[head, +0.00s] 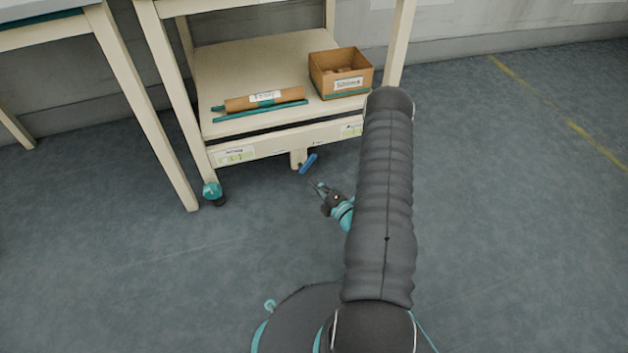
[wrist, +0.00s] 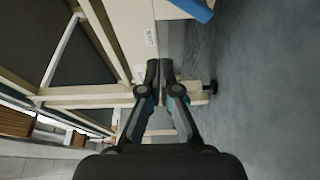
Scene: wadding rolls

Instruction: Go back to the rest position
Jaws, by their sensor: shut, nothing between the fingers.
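My gripper (head: 322,191) is low in front of the wheeled shelf, near the floor, to the left of my dark arm in the head view. In the wrist view its two fingers (wrist: 160,70) are together with nothing between them. A blue roll (head: 308,163) shows by the shelf's lower edge, just beyond the fingertips and apart from them. A blue piece also shows at the top of the wrist view (wrist: 192,8), cut off by the picture edge. My arm hides part of the shelf's right side.
The shelf's lower board (head: 260,70) holds a brown roll (head: 245,102) with a label and an open cardboard box (head: 341,78). A table (head: 120,80) stands at the left. The grey floor (head: 530,200) at the right is clear.

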